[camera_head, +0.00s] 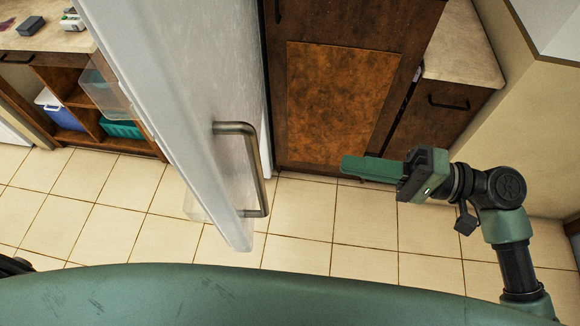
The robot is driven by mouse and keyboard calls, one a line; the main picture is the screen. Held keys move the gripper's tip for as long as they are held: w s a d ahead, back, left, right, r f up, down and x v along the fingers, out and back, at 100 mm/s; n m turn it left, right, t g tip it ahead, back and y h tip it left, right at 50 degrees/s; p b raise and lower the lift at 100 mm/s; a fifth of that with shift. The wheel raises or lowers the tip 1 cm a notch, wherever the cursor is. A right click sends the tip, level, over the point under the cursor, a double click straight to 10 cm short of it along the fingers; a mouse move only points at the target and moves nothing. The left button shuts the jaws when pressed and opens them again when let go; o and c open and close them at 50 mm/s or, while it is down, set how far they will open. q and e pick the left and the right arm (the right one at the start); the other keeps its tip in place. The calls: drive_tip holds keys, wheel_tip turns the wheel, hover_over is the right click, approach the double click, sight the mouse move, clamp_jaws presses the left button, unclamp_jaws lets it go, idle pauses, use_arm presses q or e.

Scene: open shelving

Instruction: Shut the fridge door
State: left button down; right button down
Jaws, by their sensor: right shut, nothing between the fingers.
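The fridge door (195,70) stands open in front of me, a white panel seen nearly edge-on and running from the top of the view down to the centre left. Its metal bar handle (259,170) is on the right side of the panel. Clear door bins (104,92) show on its left side. My right gripper (350,167) is shut and empty, to the right of the handle and apart from it, with its green fingers pointing left. My left gripper is not in view; only a small dark part of my left arm shows at the lower left edge.
A brown wooden cabinet (338,95) stands behind, with a lower counter (462,50) and drawer at its right. Open shelving (75,97) with a blue-and-white cooler (60,108) and a teal bin (121,129) is at left. The tiled floor (310,215) is clear.

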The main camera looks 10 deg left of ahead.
drive_tip(key=s+a+p, duration=0.1)
drive_tip(key=a+p, duration=0.4)
drive_tip(key=a, duration=0.7)
drive_tip(key=shift+s, duration=0.35)
drive_tip(key=shift+a, duration=0.1)
